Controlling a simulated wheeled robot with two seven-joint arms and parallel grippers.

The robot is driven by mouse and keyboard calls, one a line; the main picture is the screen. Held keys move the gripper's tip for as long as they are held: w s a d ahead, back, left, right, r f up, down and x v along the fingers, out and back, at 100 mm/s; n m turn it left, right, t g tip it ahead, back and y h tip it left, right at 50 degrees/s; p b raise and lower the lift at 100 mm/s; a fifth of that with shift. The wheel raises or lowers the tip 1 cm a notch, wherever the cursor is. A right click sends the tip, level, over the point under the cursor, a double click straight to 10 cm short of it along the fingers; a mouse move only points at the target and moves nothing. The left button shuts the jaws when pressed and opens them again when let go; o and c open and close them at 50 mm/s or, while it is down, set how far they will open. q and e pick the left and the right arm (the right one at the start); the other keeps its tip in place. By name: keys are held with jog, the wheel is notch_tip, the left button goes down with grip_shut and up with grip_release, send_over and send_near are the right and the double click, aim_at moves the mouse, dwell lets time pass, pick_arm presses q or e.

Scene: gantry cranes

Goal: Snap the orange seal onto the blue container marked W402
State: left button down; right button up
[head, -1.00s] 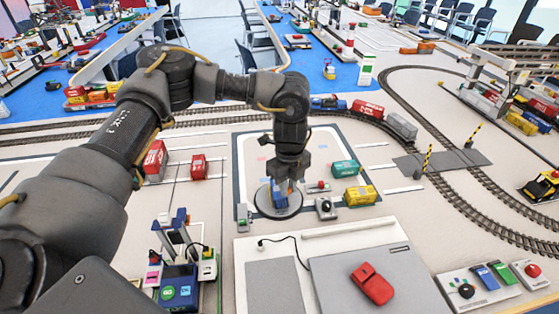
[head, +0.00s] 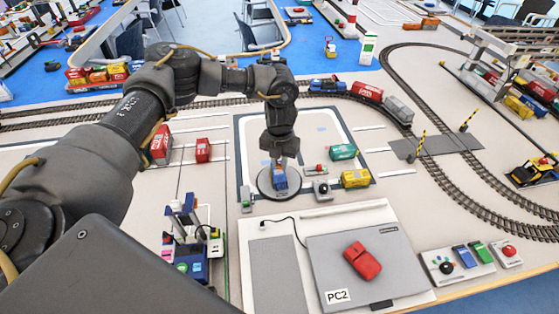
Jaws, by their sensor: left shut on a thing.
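The blue container (head: 281,181) stands on a round grey disc (head: 264,183) on the white mat with a dark border. Its marking is too small to read. My left gripper (head: 280,161) points down right at the top of the container and covers part of it. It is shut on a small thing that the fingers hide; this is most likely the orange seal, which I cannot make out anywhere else. I cannot tell whether the seal touches the container. My right gripper is not in view.
Green (head: 343,152) and yellow (head: 355,178) containers lie right of the disc, with a small box with a black knob (head: 321,188) near them. Red containers (head: 203,150) stand to the left. A laptop (head: 365,260) with a red device lies in front. Tracks curve behind and right.

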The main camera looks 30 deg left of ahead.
aim_at(280, 169)
pick_arm(q)
jog(key=shift+f+b, duration=1.35)
jog(key=shift+f, duration=0.5)
jog(key=shift+f+b, duration=0.3)
jog(key=shift+f, duration=0.3)
jog(key=shift+f, duration=0.3)
jog(key=c, duration=1.3)
grip_release()
jog(key=shift+o, duration=0.5)
jog(key=o, duration=0.4)
jog(key=shift+r, duration=0.1)
jog(key=shift+r+p, duration=2.7)
jog(key=shift+r, duration=0.75)
